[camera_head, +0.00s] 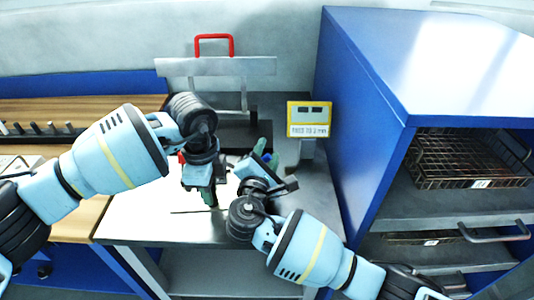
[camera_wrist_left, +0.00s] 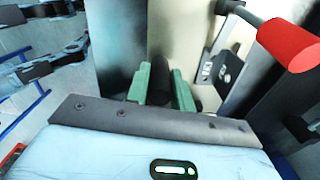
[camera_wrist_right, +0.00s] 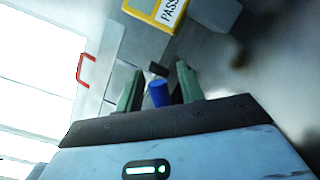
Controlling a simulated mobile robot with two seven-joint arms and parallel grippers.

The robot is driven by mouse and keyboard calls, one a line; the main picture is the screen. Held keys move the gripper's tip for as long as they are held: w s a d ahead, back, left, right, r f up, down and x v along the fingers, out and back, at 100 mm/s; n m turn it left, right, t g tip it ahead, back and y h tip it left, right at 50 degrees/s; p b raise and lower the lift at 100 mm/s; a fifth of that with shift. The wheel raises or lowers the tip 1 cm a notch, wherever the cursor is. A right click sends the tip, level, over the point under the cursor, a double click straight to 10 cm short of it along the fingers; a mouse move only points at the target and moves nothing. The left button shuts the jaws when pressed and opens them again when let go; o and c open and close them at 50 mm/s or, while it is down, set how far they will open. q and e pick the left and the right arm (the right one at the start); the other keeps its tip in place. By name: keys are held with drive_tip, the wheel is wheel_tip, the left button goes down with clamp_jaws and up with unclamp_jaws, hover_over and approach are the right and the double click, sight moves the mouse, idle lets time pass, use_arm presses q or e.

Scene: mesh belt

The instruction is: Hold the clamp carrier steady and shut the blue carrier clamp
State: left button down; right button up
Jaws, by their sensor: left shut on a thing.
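The clamp carrier is mostly hidden by my grippers in the head view. In the left wrist view, its dark rounded part (camera_wrist_left: 161,72) stands between the green fingers of my left gripper (camera_head: 211,203), which is shut on it. A red handle (camera_wrist_left: 290,45) shows at upper right there. The blue carrier clamp's handle (camera_wrist_right: 158,94) shows between the spread green fingers of my right gripper (camera_wrist_right: 157,85), with a gap on its right side. I cannot tell whether it touches a finger. In the head view, my right gripper (camera_head: 259,163) is right of my left one.
A yellow sign box (camera_head: 309,119) stands on a post right of the grippers. A grey frame with a red handle (camera_head: 214,44) is behind. A blue cabinet (camera_head: 365,130) with wire baskets (camera_head: 470,160) closes off the right side. The metal table (camera_head: 145,215) is bare at front left.

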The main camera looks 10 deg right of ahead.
clamp_jaws()
idle(0.3)
drive_tip(key=shift+a+r+n+t, duration=0.25)
drive_tip(key=shift+a+r+n, duration=0.15)
drive_tip(key=shift+n, duration=0.4)
drive_tip(key=shift+a+r+n+t, duration=0.25)
drive_tip(key=shift+a+r+n, duration=0.1)
drive_tip(key=shift+n, duration=0.45)
unclamp_jaws()
